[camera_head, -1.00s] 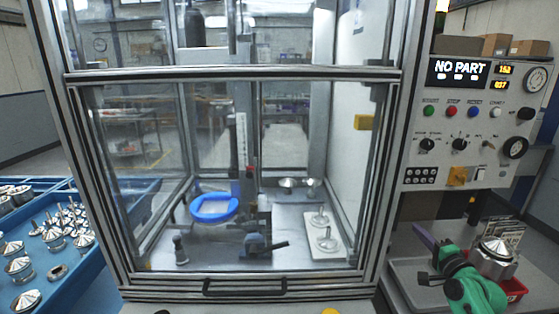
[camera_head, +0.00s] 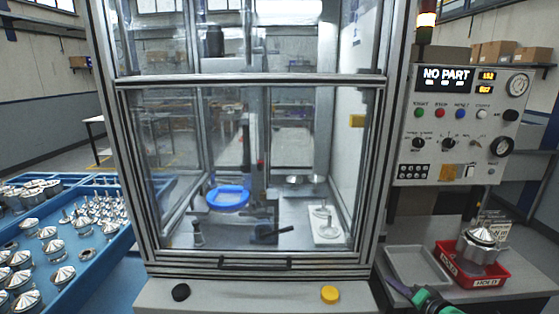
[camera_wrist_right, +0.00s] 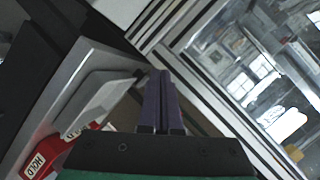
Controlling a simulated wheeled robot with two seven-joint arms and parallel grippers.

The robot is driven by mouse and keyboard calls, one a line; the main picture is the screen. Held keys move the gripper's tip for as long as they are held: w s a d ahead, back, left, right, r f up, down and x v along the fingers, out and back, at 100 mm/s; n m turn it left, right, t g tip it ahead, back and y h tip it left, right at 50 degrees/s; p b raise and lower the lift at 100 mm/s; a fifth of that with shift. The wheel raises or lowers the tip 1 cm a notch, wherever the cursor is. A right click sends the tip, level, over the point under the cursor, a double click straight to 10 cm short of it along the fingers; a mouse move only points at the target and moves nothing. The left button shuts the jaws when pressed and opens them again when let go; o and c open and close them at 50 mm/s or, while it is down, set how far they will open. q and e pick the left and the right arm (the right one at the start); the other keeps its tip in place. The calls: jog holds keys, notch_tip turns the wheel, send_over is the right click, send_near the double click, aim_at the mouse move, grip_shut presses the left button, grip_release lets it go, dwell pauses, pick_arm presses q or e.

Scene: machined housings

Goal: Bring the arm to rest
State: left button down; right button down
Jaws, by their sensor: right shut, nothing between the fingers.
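My right gripper (camera_head: 402,289) shows at the bottom right of the head view, with purple fingers and a green wrist. It is low, in front of the grey tray on the side table. In the right wrist view the purple fingers (camera_wrist_right: 162,100) are together with nothing between them. They point past the grey tray towards the cabinet's metal frame. My left gripper is in neither view.
A glazed test cabinet (camera_head: 250,265) fills the middle, its front panel down. A grey tray (camera_head: 416,278) and a red HOLD bin (camera_head: 500,273) with a metal housing (camera_head: 482,246) stand right. A blue tray (camera_head: 78,270) of parts is left. The panel (camera_head: 450,128) reads NO PART.

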jog(key=s+a+f+n+g+h, duration=0.1)
jog(key=s+a+f+n+g, duration=0.2)
jog(key=s, duration=0.6)
jog(key=s+a+f+n+g+h, duration=0.1)
jog(key=s+a+f+n+g, duration=0.25)
jog(key=s, duration=0.55)
jog(key=s+a+f+n+g+h, duration=0.1)
jog(key=s+a+f+n+g, duration=0.2)
jog(key=s, duration=0.6)
notch_tip(320, 180, down, 23)
jog(key=s+d+n+g+b, duration=0.1)
jog(key=s+g+b, duration=0.1)
jog(key=s, duration=0.1)
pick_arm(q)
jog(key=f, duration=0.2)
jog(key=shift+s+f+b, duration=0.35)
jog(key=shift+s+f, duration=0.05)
pick_arm(e)
jog(key=s+d+f, duration=0.3)
jog(key=s+f, duration=1.3)
jog(key=shift+s+d+f+g, duration=0.15)
jog(key=shift+s+f+g, duration=0.05)
jog(key=shift+g, duration=0.15)
